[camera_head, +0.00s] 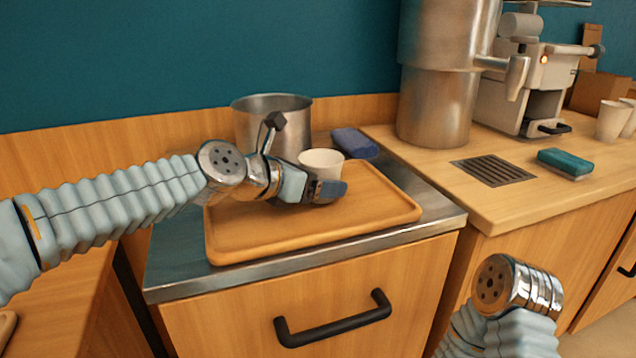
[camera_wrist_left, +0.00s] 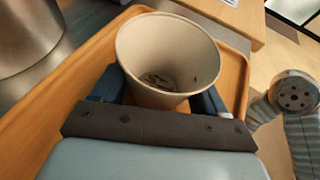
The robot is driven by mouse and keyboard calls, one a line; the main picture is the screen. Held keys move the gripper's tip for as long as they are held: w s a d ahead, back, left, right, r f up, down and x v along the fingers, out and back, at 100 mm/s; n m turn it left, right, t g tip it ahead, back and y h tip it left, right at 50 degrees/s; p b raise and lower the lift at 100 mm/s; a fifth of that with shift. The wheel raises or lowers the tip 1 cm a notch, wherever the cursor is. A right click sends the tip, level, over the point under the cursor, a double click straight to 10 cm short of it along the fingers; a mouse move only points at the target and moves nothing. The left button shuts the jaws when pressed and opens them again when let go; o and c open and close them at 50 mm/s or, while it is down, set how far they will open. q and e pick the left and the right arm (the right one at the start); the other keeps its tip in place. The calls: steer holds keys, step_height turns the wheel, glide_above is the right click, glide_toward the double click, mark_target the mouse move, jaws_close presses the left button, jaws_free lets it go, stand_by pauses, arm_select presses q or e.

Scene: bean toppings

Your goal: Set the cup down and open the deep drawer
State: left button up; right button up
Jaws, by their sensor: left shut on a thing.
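A white cup (camera_head: 322,162) is over the wooden tray (camera_head: 240,243) on the metal-edged counter in the head view. My left gripper (camera_head: 326,190) is shut on the cup. In the left wrist view the cup (camera_wrist_left: 168,60) sits upright between the fingers, with a little dark stuff at its bottom. I cannot tell whether its base touches the tray. A closed drawer front (camera_head: 385,285) with a black bar handle (camera_head: 333,322) is below the counter. My right arm shows at the lower right of the head view, but its fingers are not visible.
A steel pot (camera_head: 262,112) stands behind the tray, with a dark blue cloth-like block (camera_head: 354,143) beside it. On the right counter are a large steel cylinder (camera_head: 437,110), a drain grate (camera_head: 492,170), a teal sponge (camera_head: 565,161), a coffee machine (camera_head: 545,75) and white cups (camera_head: 612,120).

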arm_select(q)
steer(key=shift+f, duration=0.1)
steer(key=shift+f, duration=0.15)
steer(key=o, duration=1.2)
steer(key=shift+c, duration=0.2)
steer(key=shift+r, duration=0.35)
steer(key=b+v, duration=0.1)
steer(key=v, duration=1.1)
